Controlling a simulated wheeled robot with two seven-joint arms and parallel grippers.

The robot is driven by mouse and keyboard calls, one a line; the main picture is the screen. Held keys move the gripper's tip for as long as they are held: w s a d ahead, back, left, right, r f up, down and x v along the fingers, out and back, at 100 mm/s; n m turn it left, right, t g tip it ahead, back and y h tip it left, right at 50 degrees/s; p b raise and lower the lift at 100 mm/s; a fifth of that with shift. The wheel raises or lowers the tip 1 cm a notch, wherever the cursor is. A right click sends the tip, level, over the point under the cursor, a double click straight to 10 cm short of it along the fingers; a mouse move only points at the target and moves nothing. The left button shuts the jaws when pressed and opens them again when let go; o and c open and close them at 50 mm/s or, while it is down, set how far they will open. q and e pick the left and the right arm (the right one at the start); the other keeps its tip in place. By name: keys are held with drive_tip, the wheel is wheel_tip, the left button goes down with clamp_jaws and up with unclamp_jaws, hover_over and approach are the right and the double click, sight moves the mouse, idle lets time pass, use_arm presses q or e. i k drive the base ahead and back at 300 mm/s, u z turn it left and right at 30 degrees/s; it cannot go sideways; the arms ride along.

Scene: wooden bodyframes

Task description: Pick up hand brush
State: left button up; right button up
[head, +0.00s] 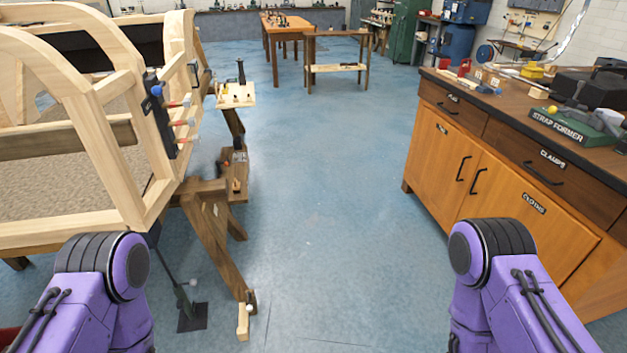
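I cannot make out a hand brush for certain in the head view. A small pale wooden piece (243,322) is at the foot of the wooden trestle, low in the picture; I cannot tell what it is. Small tools lie on the small wooden shelf (236,101) beside the bodyframe, too small to name surely. My two purple arms come in at the lower left and lower right, bent downward. Both grippers are out of view, so what they hold is hidden.
A wooden bodyframe (112,92) on a trestle (212,235) fills the left. A wooden cabinet (440,150) with a dark, cluttered top stands at right. The blue floor (330,200) between them is clear. Wooden tables (285,27) stand at the back.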

sight(236, 185)
drive_tip(key=z, duration=0.4)
drive_tip(key=i, duration=3.95)
drive_tip(key=u, duration=3.1)
drive_tip(key=i, duration=0.5)
drive_tip(key=z, duration=0.1)
